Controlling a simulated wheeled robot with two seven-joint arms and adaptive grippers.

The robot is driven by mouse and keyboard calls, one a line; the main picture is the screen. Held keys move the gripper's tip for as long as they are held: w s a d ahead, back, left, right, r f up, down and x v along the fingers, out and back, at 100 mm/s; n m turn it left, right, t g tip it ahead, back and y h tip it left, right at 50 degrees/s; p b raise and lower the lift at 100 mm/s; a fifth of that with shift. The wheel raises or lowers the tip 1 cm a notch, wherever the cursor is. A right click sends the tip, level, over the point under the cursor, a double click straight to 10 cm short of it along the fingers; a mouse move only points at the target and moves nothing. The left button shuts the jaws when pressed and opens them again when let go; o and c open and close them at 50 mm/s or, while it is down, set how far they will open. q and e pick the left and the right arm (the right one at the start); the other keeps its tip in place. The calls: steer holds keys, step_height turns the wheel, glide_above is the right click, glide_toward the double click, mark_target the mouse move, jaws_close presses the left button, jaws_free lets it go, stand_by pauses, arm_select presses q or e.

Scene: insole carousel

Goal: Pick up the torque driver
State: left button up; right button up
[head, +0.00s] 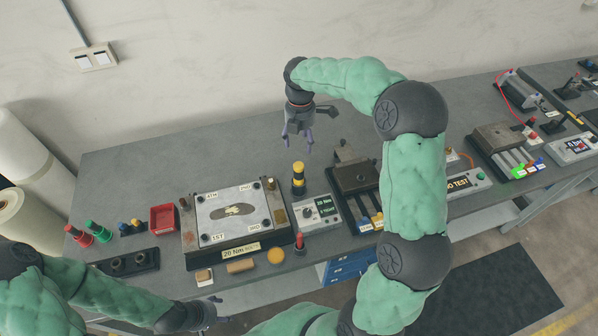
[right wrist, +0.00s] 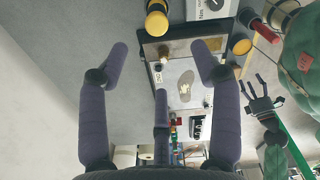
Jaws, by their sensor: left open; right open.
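A yellow-and-black upright tool (head: 299,178), which looks like the torque driver, stands on the bench behind a white tester box (head: 316,213). It also shows at the top of the right wrist view (right wrist: 157,20). A red-handled tool (head: 300,243) stands in front of the box; I cannot rule it out as the driver. My right gripper (head: 298,140) is open and empty, above the back of the bench, apart from the yellow-and-black tool. My left gripper (head: 211,305) is open and low at the bench's front edge. It also shows in the right wrist view (right wrist: 262,90).
A fixture plate (head: 234,191) marked 20 Nm lies left of the tester. A red bin (head: 164,212), red (head: 80,236) and green (head: 98,231) pieces stand further left. A dark metal fixture (head: 352,178) is on the right. The back left of the bench is clear.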

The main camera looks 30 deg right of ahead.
steer(key=f+b, duration=0.2)
steer(key=b, duration=0.4)
glide_above(300, 164)
step_height(300, 164, down, 4)
steer(key=shift+r, duration=0.1)
steer(key=shift+s+f+b, duration=0.1)
steer(key=shift+f+b, duration=0.2)
steer(key=shift+f, duration=0.2)
step_height(300, 164, down, 5)
steer(key=shift+f+b, duration=0.2)
steer(key=shift+b, duration=0.25)
steer(key=shift+a+f+b, duration=0.15)
steer(key=shift+f+b, duration=0.15)
steer(key=shift+f, duration=1.05)
steer(key=shift+a+f+b, duration=0.15)
steer(key=shift+f+b, duration=0.15)
steer(key=shift+f, duration=1.05)
jaws_close()
